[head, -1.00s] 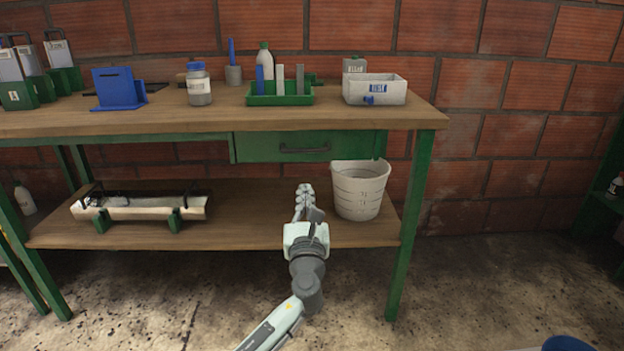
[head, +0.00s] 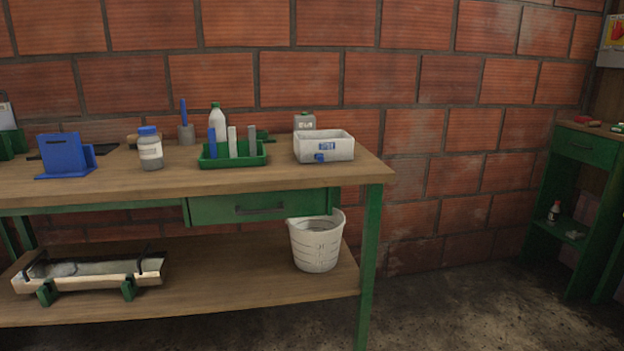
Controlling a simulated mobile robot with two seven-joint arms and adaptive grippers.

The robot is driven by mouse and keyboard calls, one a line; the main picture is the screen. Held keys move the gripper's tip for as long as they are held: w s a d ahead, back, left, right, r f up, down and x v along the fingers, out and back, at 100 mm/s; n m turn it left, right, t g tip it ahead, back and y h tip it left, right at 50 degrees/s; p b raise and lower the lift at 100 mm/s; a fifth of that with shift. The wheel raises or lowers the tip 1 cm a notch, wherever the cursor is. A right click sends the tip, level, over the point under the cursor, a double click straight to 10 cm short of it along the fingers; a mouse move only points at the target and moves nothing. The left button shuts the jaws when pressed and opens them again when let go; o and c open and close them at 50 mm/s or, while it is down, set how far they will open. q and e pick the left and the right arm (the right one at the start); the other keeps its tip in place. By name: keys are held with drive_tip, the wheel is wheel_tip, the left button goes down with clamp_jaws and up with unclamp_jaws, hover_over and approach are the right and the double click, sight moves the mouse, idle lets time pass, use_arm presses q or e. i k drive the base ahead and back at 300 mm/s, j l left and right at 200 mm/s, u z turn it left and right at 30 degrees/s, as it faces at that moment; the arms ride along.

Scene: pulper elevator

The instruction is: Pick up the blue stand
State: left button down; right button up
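The blue stand (head: 62,155) is on the left part of the wooden workbench top (head: 110,181). It has an upright slotted plate on a flat base with a smaller block at its right side. It stands upright and nothing touches it from my side. Neither of my grippers is in the head view.
On the bench stand a blue-lidded jar (head: 150,150), a green tray (head: 233,156) with upright bars, a white bottle (head: 217,119) and a white box (head: 324,146). A bucket (head: 317,242) and a trough (head: 90,273) sit on the lower shelf. Floor (head: 470,310) right of the bench is clear.

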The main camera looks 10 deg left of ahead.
sight(72, 159)
drive_tip(key=u, duration=1.4)
drive_tip(key=i+z, duration=0.1)
drive_tip(key=z, duration=0.5)
drive_tip(key=i+j+z, duration=0.55)
drive_tip(key=j+z, duration=0.2)
drive_tip(key=j, duration=0.15)
